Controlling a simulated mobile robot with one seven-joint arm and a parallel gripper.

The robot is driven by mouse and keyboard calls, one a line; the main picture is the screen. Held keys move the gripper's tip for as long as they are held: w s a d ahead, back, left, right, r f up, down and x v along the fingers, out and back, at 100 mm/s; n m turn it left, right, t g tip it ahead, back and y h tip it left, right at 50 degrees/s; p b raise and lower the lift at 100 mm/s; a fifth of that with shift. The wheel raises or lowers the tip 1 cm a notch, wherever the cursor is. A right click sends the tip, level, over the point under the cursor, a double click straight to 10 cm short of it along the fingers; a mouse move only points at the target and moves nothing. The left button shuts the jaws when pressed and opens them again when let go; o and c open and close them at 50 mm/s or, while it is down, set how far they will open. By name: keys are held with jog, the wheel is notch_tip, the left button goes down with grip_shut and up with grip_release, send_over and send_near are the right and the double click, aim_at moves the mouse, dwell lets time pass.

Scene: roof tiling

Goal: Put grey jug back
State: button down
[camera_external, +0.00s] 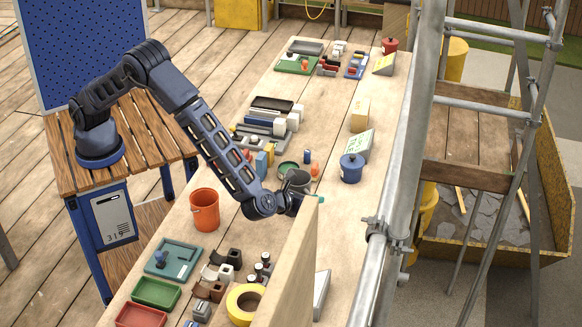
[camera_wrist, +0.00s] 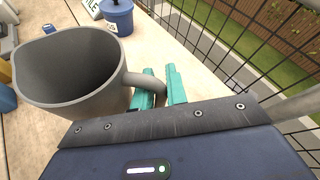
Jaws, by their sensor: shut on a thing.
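The grey jug (camera_wrist: 75,80) fills the left of the wrist view, its open mouth facing up and its handle toward the right. My gripper (camera_wrist: 160,88) has teal fingers shut on the jug's handle. In the external view the grey jug (camera_external: 297,180) shows at the end of my arm, above the long wooden table (camera_external: 335,215). A wooden board in front hides part of my gripper there. I cannot tell how far the jug's base is above the table.
A blue lidded pot (camera_external: 351,168) stands right of the jug, near a sign block (camera_external: 357,146). An orange bucket (camera_external: 205,210) stands to the left. An upright wooden board (camera_external: 288,270) rises in front. Metal scaffolding (camera_external: 405,150) runs along the right.

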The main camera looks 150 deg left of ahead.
jog(key=shift+f, duration=1.65)
jog(key=shift+f, duration=0.1)
jog(key=c, duration=1.4)
grip_release()
jog(key=shift+d, duration=0.25)
jog(key=v, duration=1.1)
jog(key=shift+d+r, duration=0.25)
